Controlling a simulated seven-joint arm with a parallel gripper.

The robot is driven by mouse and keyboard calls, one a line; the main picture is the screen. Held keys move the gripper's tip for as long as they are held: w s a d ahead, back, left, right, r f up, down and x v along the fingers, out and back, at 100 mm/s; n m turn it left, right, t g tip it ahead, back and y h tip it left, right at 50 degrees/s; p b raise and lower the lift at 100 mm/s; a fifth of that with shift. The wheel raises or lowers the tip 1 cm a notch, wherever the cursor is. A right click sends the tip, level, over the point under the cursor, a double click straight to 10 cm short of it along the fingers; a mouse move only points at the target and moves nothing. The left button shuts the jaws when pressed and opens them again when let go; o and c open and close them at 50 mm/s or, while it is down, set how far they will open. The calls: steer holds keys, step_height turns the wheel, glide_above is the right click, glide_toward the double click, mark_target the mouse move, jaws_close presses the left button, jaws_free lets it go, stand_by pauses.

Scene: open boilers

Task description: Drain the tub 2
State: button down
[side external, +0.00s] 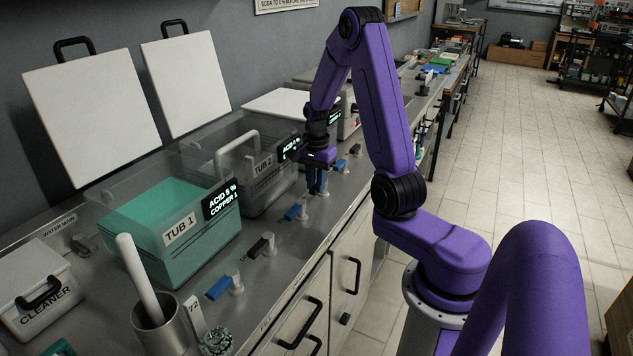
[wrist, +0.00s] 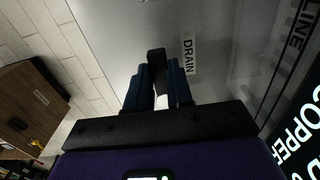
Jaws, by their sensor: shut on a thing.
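Tub 2 (side external: 283,187) is a clear-walled grey tub with a "TUB 2" label, behind and left of my gripper in the side view. No coloured liquid shows in it, and I cannot tell its level. My gripper (side external: 318,190) points down at the counter in front of the tub. In the wrist view, my gripper (wrist: 158,75) has its blue fingers on both sides of a black valve handle (wrist: 156,56), shut on it. A "DRAIN" label (wrist: 188,57) lies beside this handle. The fingers hide part of the handle, and the side view hides it almost wholly.
Tub 1 (side external: 205,252) holds green liquid at the left. Blue handles (side external: 219,287) and a black handle (side external: 257,247) line the counter front. A steel cup (side external: 165,325) and a cleaner box (side external: 42,305) stand at the near left. White lids (side external: 92,110) lean on the wall.

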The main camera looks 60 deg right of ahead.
steer(key=c, duration=1)
jaws_free()
step_height(320, 180, up, 18)
steer(key=shift+f, duration=0.25)
steer(key=shift+a, duration=0.1)
